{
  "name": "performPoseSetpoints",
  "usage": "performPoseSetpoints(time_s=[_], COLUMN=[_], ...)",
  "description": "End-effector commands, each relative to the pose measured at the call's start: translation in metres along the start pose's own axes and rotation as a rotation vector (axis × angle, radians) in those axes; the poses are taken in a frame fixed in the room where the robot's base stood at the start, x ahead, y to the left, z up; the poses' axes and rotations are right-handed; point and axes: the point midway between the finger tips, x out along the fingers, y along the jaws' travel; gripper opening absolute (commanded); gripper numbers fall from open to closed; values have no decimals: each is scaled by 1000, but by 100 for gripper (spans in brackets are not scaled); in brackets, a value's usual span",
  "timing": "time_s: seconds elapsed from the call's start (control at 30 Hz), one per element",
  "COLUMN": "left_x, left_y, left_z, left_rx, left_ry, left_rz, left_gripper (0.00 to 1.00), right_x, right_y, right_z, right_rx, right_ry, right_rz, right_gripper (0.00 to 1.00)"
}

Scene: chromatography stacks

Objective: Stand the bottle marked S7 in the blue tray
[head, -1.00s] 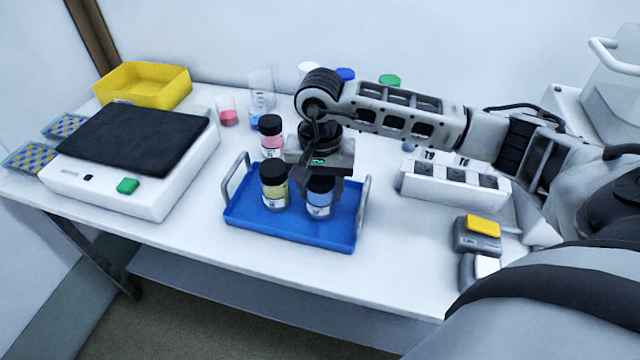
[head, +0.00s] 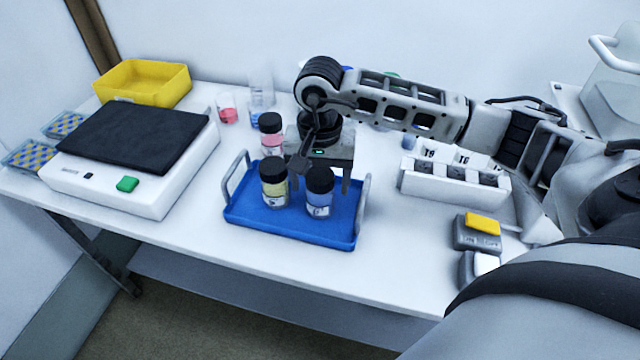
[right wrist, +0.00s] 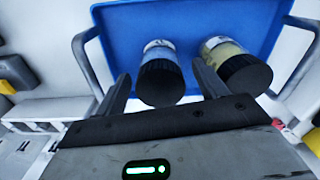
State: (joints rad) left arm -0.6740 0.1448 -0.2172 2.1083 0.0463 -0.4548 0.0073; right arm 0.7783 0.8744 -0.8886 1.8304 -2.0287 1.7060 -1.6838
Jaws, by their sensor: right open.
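The blue tray (head: 290,229) lies on the bench at centre, with a grey handle at each end. Two black-capped bottles stand upright in it: a blue one (head: 319,196) at right and a yellow one (head: 273,188) at left. Their label marks are too small to read, so I cannot tell which is S7. A pink bottle (head: 271,141) stands behind the tray. My left gripper is out of view.
A white balance (head: 140,190) and a yellow bin (head: 142,84) stand at left. Beakers (head: 227,112) stand behind the tray. A white rack marked T9 and T6 (head: 455,187) and a yellow-topped block (head: 478,232) stand at right.

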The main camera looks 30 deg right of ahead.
Motion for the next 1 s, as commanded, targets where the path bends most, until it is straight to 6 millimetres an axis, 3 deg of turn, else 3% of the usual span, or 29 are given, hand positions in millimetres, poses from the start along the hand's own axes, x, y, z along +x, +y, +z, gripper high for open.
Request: performPoseSetpoints(time_s=[0.2,0.43,0.63,1.0], left_x=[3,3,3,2], left_y=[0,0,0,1], left_z=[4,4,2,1], left_rx=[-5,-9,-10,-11], left_ry=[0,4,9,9], left_rz=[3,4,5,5], left_gripper=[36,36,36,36], right_x=[-49,-89,-102,-102], right_y=[-1,0,0,0], right_z=[-1,0,0,0], right_rx=[-2,-1,-1,-1], right_ry=[5,3,0,-1], right_rz=[-4,-2,1,1], right_gripper=[71,71,71,71])
